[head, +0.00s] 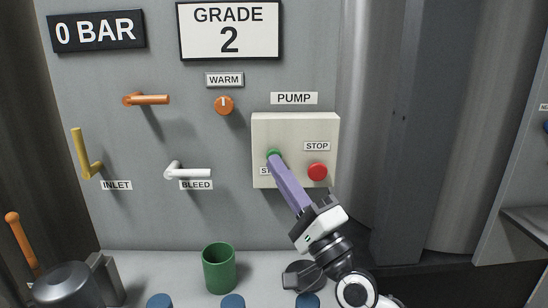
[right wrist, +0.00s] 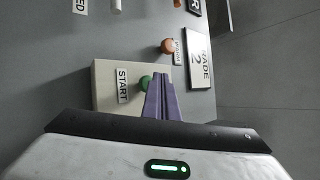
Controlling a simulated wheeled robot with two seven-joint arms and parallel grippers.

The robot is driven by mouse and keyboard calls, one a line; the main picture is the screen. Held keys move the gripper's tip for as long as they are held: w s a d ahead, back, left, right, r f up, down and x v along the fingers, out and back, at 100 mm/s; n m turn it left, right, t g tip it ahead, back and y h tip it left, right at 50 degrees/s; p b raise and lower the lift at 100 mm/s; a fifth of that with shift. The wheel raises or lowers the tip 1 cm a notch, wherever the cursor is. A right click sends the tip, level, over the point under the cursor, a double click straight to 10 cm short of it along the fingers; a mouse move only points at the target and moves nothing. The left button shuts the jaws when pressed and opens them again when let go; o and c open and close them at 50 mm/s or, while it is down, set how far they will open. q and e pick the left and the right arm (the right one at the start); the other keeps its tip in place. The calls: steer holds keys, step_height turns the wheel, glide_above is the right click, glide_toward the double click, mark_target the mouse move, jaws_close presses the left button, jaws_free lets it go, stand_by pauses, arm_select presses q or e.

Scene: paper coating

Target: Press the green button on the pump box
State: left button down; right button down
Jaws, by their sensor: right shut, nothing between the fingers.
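The pump box (head: 263,124) is a cream box on the grey panel, under a PUMP label. Its green button (head: 273,153) is at the lower left, by the START label, partly hidden by my fingers. The red STOP button (head: 318,172) is to the right. My right gripper (head: 277,161) is shut and empty, its purple fingertips at the green button. In the right wrist view the green button (right wrist: 145,82) shows beside the shut fingertips (right wrist: 160,78). I cannot tell whether they touch it. My left gripper is not in view.
Left of the box are an orange WARM knob (head: 223,105), an orange handle (head: 150,100), a white BLEED handle (head: 190,173) and a yellow INLET handle (head: 84,155). A green cup (head: 218,270) stands below. The display reads 0 BAR (head: 97,31).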

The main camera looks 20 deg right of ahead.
steer(key=shift+w, duration=0.1)
stand_by(0.5)
steer(key=shift+w+d, duration=0.1)
steer(key=shift+w, duration=0.2)
steer(key=shift+w+d+b, duration=0.15)
steer(key=shift+w+b, duration=0.3)
steer(key=shift+b, duration=0.05)
stand_by(0.6)
stand_by(0.3)
steer(key=shift+s+a+p, duration=0.25)
steer(key=shift+s+p, duration=0.25)
steer(key=shift+s, duration=0.35)
steer(key=s+p, duration=0.1)
steer(key=s, duration=0.1)
steer(key=s+a+p, duration=0.1)
steer(key=s, duration=0.2)
steer(key=shift+a, duration=0.2)
